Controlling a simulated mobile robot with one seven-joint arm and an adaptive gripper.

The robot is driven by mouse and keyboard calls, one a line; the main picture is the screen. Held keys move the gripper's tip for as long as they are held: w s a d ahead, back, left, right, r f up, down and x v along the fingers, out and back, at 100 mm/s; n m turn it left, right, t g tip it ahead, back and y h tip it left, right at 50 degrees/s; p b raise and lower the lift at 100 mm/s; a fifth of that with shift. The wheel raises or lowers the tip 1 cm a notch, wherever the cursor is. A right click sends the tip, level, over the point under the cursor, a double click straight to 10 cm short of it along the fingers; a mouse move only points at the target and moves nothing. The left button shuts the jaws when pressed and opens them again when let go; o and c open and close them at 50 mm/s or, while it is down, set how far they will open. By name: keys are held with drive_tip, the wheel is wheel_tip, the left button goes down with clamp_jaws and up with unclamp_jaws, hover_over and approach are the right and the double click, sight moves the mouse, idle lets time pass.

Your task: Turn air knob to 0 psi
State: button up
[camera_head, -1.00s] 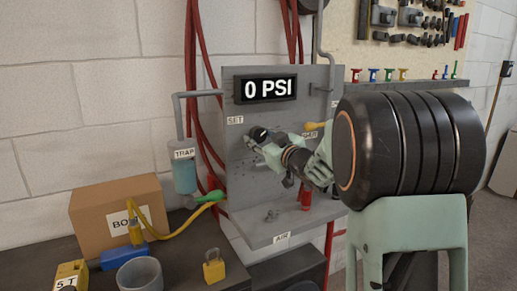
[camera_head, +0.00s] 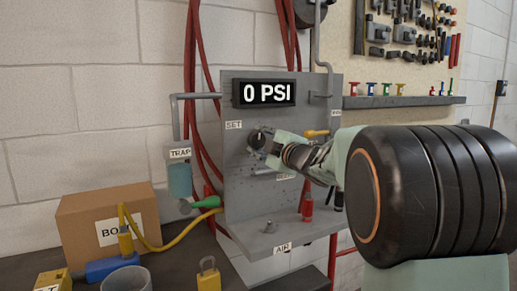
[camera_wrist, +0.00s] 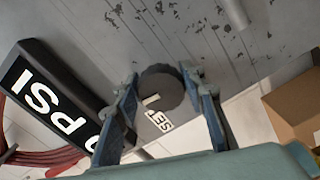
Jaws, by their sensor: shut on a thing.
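The air knob (camera_head: 257,138) is a dark round knob on the grey panel, near the SET label (camera_head: 234,125). My gripper (camera_head: 266,146) is at the knob and partly covers it. In the wrist view the knob (camera_wrist: 162,92) shows a pale pointer mark and sits between the two fingers of my gripper (camera_wrist: 160,75). The fingers are closed on its sides. The display (camera_head: 267,92) above reads 0 PSI. It also shows at the left of the wrist view (camera_wrist: 48,98).
The trap bottle (camera_head: 180,180) hangs left of the panel. A cardboard box (camera_head: 105,225), a yellow padlock (camera_head: 208,278) and a grey cup (camera_head: 127,279) are on the bench. Red hoses (camera_head: 195,90) hang behind.

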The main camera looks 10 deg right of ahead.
drive_tip(key=shift+n+b, duration=0.3)
drive_tip(key=shift+n, duration=0.3)
drive_tip(key=o, duration=1.2)
drive_tip(key=shift+c, duration=0.2)
drive_tip(key=shift+s, duration=0.1)
drive_tip(key=v, duration=1.1)
drive_tip(key=shift+s+d, duration=0.2)
drive_tip(key=shift+s, duration=0.15)
drive_tip(key=shift+r, duration=0.1)
